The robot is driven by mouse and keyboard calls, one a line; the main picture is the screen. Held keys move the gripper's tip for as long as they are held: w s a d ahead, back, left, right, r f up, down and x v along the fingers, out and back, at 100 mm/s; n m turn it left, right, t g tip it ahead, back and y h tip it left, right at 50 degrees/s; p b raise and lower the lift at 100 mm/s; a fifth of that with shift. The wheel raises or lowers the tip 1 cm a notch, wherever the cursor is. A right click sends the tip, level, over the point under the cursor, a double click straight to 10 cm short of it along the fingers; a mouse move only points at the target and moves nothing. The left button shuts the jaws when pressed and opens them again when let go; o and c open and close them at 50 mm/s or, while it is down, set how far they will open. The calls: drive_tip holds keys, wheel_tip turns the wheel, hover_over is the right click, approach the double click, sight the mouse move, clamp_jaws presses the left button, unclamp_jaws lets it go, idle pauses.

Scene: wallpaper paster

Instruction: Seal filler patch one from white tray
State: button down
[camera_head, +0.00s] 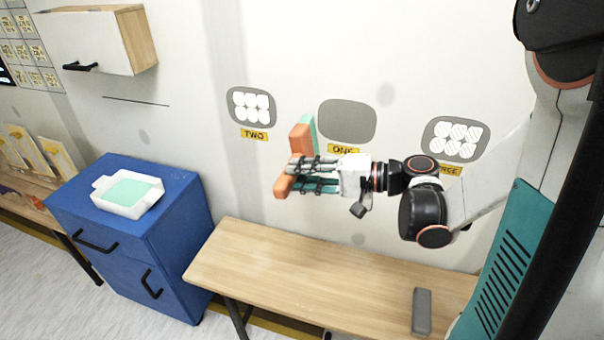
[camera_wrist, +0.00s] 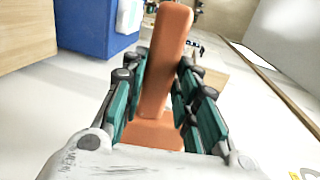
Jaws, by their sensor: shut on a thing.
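My gripper (camera_head: 312,174) is shut on an orange tool (camera_head: 282,187) and holds it in the air above the wooden bench, in front of the wall. A teal layer shows at the tool's upper end in the head view. The tool also fills the middle of the wrist view (camera_wrist: 165,75). Patch one (camera_head: 347,120) is a plain grey rounded area on the wall above the label "ONE", to the right of the tool. The white tray (camera_head: 128,207) sits on the blue cabinet at the left and holds teal filler (camera_head: 130,188).
Patch two (camera_head: 251,106) and patch three (camera_head: 456,139) carry white rounded marks. The wooden bench (camera_head: 300,275) stands below, mostly clear, with a grey block (camera_head: 422,311) at its right. The blue cabinet (camera_head: 185,220) stands left of the bench. A wall cupboard (camera_head: 95,42) hangs upper left.

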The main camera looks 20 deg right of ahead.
sight(309, 152)
drive_tip(key=shift+w+d+b, duration=0.15)
drive_tip(key=shift+w+d, duration=0.5)
drive_tip(key=shift+w, duration=0.25)
drive_tip(key=shift+w+d+b, duration=0.2)
drive_tip(key=shift+w+d, duration=0.4)
drive_tip(key=shift+w, duration=0.25)
drive_tip(key=shift+w+d+b, duration=0.15)
drive_tip(key=shift+w+d, duration=0.5)
drive_tip(key=shift+w, duration=0.25)
drive_tip(key=shift+w+d, duration=0.75)
drive_tip(key=shift+w, duration=0.25)
idle(0.9)
drive_tip(key=shift+f+v, duration=0.2)
drive_tip(key=shift+v, duration=0.8)
drive_tip(key=shift+f+v, duration=0.15)
drive_tip(key=shift+v, duration=0.8)
drive_tip(key=shift+s+d, duration=0.1)
drive_tip(key=shift+s, duration=0.05)
drive_tip(key=shift+f+v, duration=0.15)
drive_tip(key=shift+v, duration=0.7)
drive_tip(key=shift+f+v, duration=0.2)
drive_tip(key=shift+v, duration=0.7)
drive_tip(key=shift+s, duration=0.1)
